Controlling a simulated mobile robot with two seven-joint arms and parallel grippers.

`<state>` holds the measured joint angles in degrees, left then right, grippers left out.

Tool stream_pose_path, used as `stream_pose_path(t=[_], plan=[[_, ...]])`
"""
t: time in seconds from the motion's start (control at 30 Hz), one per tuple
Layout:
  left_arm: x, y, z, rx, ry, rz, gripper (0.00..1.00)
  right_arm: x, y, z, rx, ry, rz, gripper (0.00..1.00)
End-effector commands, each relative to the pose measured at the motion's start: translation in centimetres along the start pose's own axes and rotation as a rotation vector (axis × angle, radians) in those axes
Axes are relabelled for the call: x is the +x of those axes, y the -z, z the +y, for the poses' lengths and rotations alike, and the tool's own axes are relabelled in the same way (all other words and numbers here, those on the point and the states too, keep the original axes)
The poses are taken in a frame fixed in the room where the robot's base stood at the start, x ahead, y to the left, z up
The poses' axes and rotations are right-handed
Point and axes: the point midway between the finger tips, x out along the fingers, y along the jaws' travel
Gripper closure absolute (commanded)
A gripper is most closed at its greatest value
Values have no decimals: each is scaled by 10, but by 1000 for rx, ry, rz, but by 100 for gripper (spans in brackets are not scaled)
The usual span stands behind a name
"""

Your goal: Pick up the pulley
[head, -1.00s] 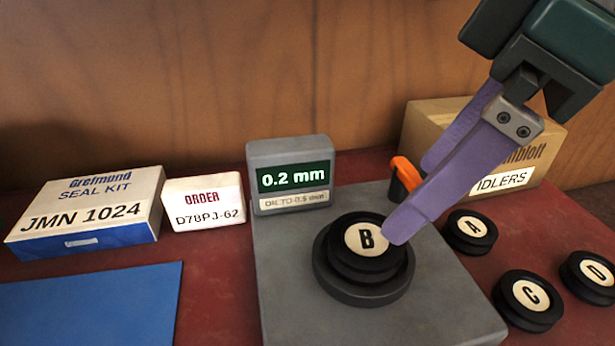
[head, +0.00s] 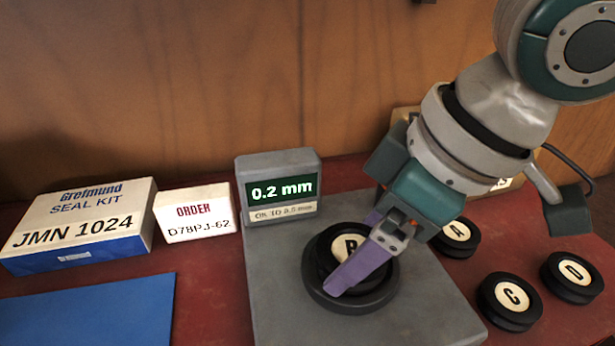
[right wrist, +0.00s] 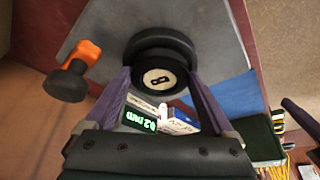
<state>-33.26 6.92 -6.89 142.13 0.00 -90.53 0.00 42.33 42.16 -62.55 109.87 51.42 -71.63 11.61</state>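The black pulley with the cream B label (head: 344,244) sits on a round dark base (head: 372,298) on the grey gauge plate (head: 275,300). My right gripper (head: 350,252) is over it, with one purple finger across its near side and the other on the far side. In the right wrist view the pulley (right wrist: 160,52) lies between the two spread fingertips (right wrist: 159,76). I cannot tell whether the fingers touch it. The gauge display (head: 280,190) reads 0.2 mm; below it is a line that looks like OK TO 0.5 mm.
Pulleys A (head: 457,236), C (head: 511,300) and D (head: 573,276) lie on the red bench at the right.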

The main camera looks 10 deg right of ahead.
Motion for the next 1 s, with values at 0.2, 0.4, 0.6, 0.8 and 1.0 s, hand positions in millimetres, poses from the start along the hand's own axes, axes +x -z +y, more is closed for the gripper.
stream_pose_path(t=[0.2, 0.4, 0.6, 0.8, 1.0], plan=[[0, 0, 0, -1, 0, 0, 100, 0, 0, 0, 0, 0, 0, 38], [0, 0, 0, -1, -1, -1, 100, -1, 0, 0, 0, 0, 1, 61], [0, 0, 0, -1, -1, -1, 100, -1, 0, 0, 0, 0, 1, 83], [0, 0, 0, -1, -1, -1, 100, -1, 1, 0, 0, -1, 3, 99], [-5, 2, 0, -2, -1, -1, 100, -6, 3, 1, 0, -1, 3, 99]])
